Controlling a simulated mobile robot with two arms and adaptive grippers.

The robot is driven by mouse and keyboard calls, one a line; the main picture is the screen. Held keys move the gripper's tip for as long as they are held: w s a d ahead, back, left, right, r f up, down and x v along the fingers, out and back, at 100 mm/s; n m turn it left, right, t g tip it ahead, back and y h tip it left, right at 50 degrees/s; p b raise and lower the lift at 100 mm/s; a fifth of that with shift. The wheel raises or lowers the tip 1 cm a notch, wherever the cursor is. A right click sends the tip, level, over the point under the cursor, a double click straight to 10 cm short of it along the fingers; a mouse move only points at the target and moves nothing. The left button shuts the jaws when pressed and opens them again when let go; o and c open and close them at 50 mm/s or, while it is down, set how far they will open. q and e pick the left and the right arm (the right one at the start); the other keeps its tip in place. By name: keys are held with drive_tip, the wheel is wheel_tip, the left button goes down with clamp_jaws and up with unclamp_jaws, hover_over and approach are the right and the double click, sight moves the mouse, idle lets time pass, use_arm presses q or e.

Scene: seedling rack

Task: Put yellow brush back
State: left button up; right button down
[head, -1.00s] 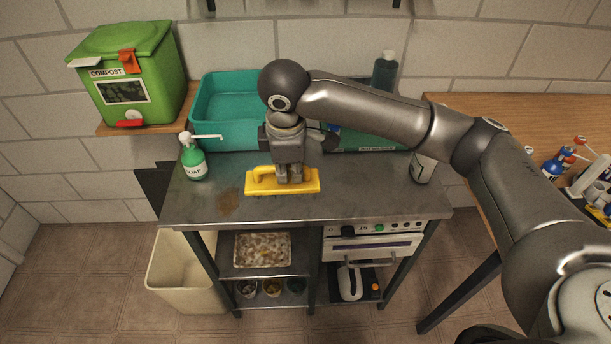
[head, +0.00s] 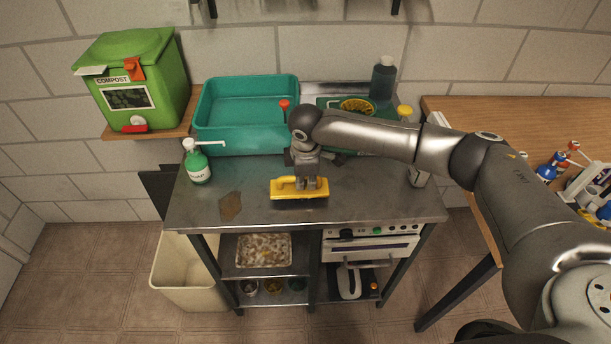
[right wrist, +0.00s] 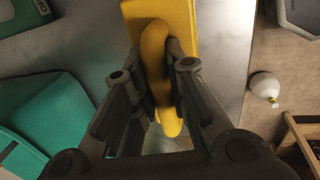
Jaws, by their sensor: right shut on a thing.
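The yellow brush (head: 284,188) is at the front middle of the steel bench top (head: 375,198). My right gripper (head: 308,186) comes down on it from above and is shut on its handle. In the right wrist view the yellow brush (right wrist: 160,45) has its handle between the two fingers of the right gripper (right wrist: 165,70). Whether the bristles touch the bench top is hard to tell. My left gripper is not in view.
A brown stain (head: 230,206) marks the bench left of the brush. A soap bottle (head: 197,163) stands at the left edge. A teal basin (head: 245,137) and a dark bottle (head: 382,79) are at the back. The green compost bin (head: 135,80) sits on a shelf at left.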

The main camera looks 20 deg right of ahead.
sight(306, 193)
drive_tip(key=c, duration=1.4)
unclamp_jaws()
drive_tip(key=shift+f, duration=0.15)
drive_tip(key=shift+c, duration=0.2)
wheel_tip(306, 193, up, 12)
drive_tip(key=s+b, duration=0.1)
drive_tip(key=s, duration=0.1)
drive_tip(key=shift+a+b, duration=0.35)
drive_tip(key=shift+s, duration=0.1)
